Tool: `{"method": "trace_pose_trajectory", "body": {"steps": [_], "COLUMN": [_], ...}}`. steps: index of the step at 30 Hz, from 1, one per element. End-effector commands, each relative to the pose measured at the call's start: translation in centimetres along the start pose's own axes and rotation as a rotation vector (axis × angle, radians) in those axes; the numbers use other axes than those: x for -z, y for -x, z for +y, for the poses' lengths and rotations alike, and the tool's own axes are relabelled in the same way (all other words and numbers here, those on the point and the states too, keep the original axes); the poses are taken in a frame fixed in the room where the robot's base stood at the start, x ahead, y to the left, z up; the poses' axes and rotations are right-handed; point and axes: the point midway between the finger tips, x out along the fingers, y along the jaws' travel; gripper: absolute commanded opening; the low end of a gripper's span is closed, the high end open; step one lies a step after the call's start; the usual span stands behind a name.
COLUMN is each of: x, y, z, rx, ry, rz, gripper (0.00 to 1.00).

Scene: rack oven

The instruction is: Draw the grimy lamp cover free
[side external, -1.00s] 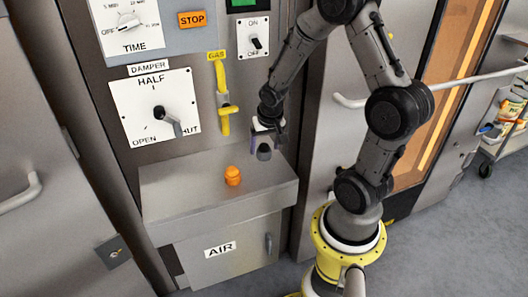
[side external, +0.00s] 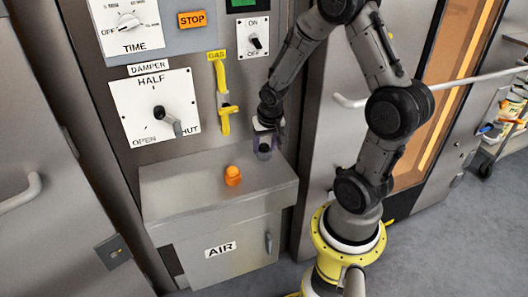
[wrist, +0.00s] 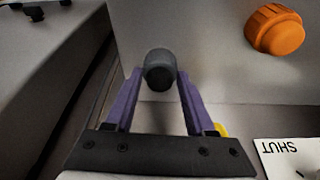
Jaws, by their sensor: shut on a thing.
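A dark grey rounded cover (side external: 264,149), which I take to be the grimy lamp cover, is at the back right of the ledge. In the wrist view the cover (wrist: 160,70) sits between the tips of two purple fingers. My gripper (side external: 265,143) is shut on it, with a fingertip on each side, as the wrist view of the gripper (wrist: 160,80) shows. The cover's lower end is hard to make out, and I cannot tell whether it is still seated. A clean orange cap (side external: 232,176) stands apart on the ledge, to the left.
The grey ledge (side external: 180,200) is otherwise clear and has the AIR door (side external: 225,255) below it. The yellow gas lever (side external: 223,95) and the damper dial (side external: 155,110) are on the panel behind. A white rail (side external: 430,88) runs to the right.

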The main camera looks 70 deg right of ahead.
Motion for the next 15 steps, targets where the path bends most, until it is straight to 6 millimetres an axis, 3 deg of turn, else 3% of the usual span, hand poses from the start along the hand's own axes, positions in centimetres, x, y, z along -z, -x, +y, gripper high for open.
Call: {"method": "trace_pose_trajectory", "body": {"steps": [1, 9, 15], "x": [0.00, 0.00, 0.02], "y": [0.02, 0.02, 0.07], "z": [-0.01, -0.01, -0.01], "rx": [0.000, 0.000, 0.000], "ry": [0.000, 0.000, 0.000], "rz": [0.000, 0.000, 0.000], "gripper": [0.49, 0.01, 0.00]}}
